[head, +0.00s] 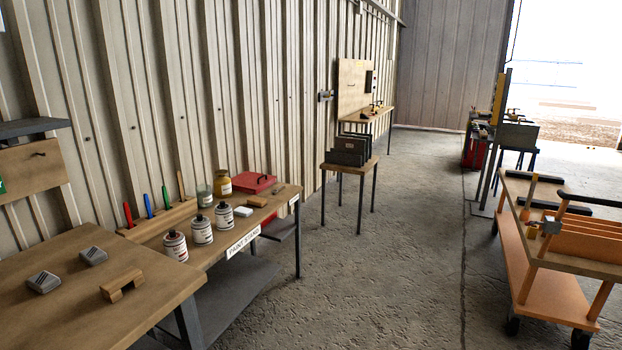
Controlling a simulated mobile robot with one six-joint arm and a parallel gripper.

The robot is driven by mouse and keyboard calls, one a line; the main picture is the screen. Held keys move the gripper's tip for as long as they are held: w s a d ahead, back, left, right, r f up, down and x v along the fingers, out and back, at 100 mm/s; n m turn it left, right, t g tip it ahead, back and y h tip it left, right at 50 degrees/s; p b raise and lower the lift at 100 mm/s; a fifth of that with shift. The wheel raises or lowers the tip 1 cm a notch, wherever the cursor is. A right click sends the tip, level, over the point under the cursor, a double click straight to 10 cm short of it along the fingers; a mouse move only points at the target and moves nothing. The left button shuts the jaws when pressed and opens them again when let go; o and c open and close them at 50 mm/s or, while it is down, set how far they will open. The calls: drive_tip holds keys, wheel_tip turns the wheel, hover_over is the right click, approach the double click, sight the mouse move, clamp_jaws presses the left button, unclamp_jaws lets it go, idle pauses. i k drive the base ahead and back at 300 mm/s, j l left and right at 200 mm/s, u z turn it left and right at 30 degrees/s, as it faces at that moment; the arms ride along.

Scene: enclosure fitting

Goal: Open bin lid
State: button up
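No bin is plain to identify in the head view. A flat red box or lid (254,182) with a dark handle lies at the far end of the paint stand; it looks shut, but I cannot tell whether it is the bin lid. At the left edge, a dark grey slab (28,128) sits above a wooden panel (32,170) with a small dark handle; it is cut off by the frame. My gripper is not in view.
The paint stand (270,208) holds cans, jars and coloured tools. A workbench (60,290) is at front left. A small table (350,170) with dark holders stands beyond. An orange wheeled cart (560,285) is at right. The concrete floor (400,250) between is clear.

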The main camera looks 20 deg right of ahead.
sight(254, 181)
drive_tip(key=i+l, duration=0.15)
drive_tip(key=i, duration=0.4)
drive_tip(key=i+l+u, duration=0.1)
drive_tip(key=i, duration=0.4)
drive_tip(key=i+l, duration=0.2)
drive_tip(key=i, duration=0.35)
drive_tip(key=i+l+u, duration=0.1)
drive_tip(key=i, duration=0.4)
drive_tip(key=i+l, duration=0.25)
drive_tip(key=i, duration=0.3)
drive_tip(key=i+l+u, duration=0.1)
drive_tip(key=i+l, duration=0.15)
drive_tip(key=i, duration=0.25)
drive_tip(key=i+l+u, duration=0.1)
drive_tip(key=i+l, duration=0.15)
drive_tip(key=i, duration=0.25)
drive_tip(key=i+l, duration=0.3)
drive_tip(key=i, duration=0.2)
